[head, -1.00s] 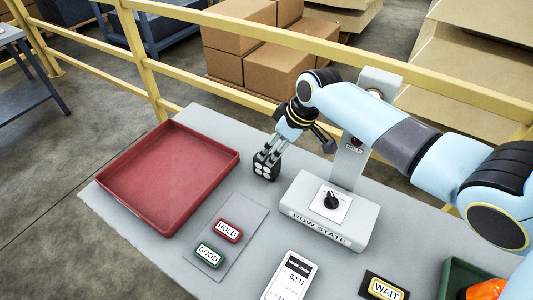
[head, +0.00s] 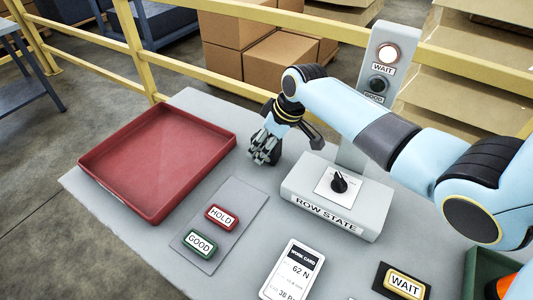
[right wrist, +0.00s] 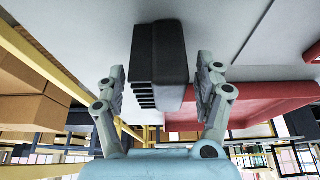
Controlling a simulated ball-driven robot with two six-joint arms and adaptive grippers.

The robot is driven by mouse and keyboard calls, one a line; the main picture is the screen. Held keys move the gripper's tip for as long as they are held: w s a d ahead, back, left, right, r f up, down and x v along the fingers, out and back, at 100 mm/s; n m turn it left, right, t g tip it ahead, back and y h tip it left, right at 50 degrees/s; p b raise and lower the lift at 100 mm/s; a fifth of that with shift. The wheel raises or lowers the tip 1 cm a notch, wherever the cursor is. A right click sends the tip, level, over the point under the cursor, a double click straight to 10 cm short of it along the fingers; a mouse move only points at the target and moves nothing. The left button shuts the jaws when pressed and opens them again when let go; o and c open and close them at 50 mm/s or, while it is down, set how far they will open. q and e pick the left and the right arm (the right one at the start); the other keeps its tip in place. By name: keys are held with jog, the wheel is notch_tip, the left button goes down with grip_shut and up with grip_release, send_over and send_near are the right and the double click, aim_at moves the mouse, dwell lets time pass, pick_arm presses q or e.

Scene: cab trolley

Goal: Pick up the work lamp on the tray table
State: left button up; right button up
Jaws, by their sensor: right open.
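The work lamp is a dark block with a ridged end. In the right wrist view the lamp (right wrist: 160,60) sits upright in the picture between the two fingers of my right gripper (right wrist: 160,85). The gripper is open, with a narrow gap on each side of the lamp. In the head view the right gripper (head: 264,149) is low over the grey table (head: 180,252), right of the red tray. There the fingers largely cover the lamp. My left gripper is not in view.
An empty red tray (head: 150,214) lies left of the gripper. A grey ROW STATE box (head: 358,217) with a knob and a signal post (head: 390,45) stands to the right. HOLD (head: 221,217) and GOOD (head: 200,243) buttons lie in front. A yellow railing (head: 240,55) runs behind.

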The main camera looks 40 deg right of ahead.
jog(key=shift+r, duration=0.15)
jog(key=shift+c, duration=0.2)
grip_shut()
